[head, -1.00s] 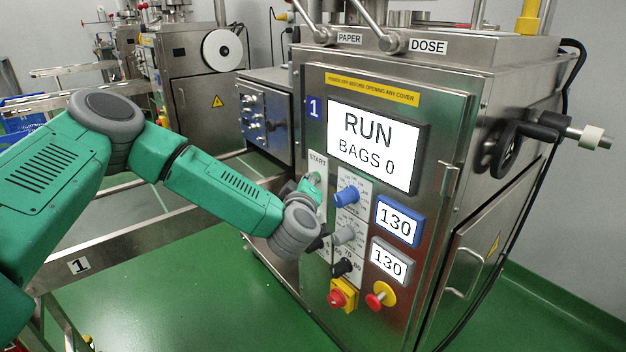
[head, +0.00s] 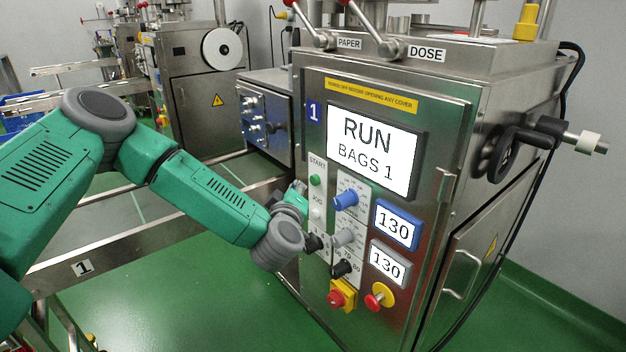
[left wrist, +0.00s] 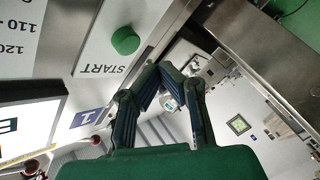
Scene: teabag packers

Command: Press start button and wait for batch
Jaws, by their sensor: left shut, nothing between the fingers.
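The packing machine labelled 1 has a lit screen (head: 372,150) that reads RUN and BAGS 1. The green start button (head: 315,181) sits under the word START on the left of its panel, and it is uncovered. The button also shows in the left wrist view (left wrist: 125,40), apart from the fingers. My left gripper (head: 296,192) is just left of the panel, below and left of the button. In the left wrist view its fingers (left wrist: 160,78) are shut and empty. My right gripper is not in any view.
Near my left gripper are a blue knob (head: 346,199), a grey knob (head: 343,236) and a black knob (head: 345,268). A red switch on yellow (head: 341,295) and a red stop button (head: 379,297) sit lower. Green floor (head: 190,290) is clear at left.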

